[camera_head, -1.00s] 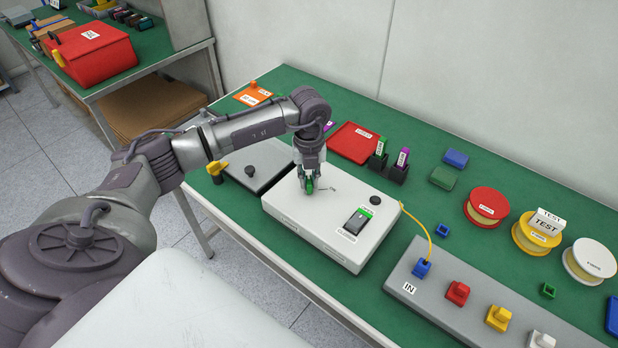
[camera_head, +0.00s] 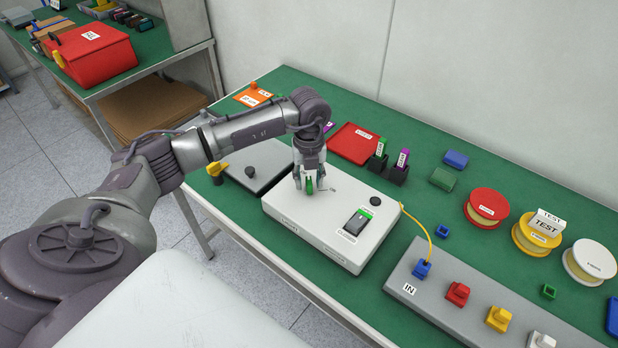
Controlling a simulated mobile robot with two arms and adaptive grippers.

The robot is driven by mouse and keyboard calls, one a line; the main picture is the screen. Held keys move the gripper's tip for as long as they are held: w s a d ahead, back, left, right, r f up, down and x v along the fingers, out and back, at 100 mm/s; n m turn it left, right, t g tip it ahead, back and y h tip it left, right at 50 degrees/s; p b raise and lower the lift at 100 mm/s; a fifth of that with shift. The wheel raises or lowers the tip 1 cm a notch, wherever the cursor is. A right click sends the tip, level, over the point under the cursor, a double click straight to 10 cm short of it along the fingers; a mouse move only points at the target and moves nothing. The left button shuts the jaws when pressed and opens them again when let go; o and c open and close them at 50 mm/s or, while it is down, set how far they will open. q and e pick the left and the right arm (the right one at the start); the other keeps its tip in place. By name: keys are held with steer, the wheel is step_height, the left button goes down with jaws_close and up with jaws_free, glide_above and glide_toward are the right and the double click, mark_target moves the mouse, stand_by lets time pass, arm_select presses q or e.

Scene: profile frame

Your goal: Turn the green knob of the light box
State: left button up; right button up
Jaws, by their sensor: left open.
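The light box (camera_head: 300,221) is a white box on the green table, with a black-and-green device and a black knob on its top. The green knob (camera_head: 309,186) is on the left part of its top, partly hidden by my left gripper. My left gripper (camera_head: 309,184) points down over the green knob, open, with its fingers around or beside it. I cannot tell whether the fingers touch it. My right gripper is not in view.
A grey panel (camera_head: 262,163) with a black knob and a yellow handle lies left of the box. A grey strip (camera_head: 410,268) with coloured plugs and a yellow cable is at right. A red tray (camera_head: 353,141) and spools (camera_head: 486,207) stand behind.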

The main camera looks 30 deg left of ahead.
mark_target(309, 180)
arm_select(q)
step_height(309, 180, up, 12)
stand_by(0.5)
stand_by(0.3)
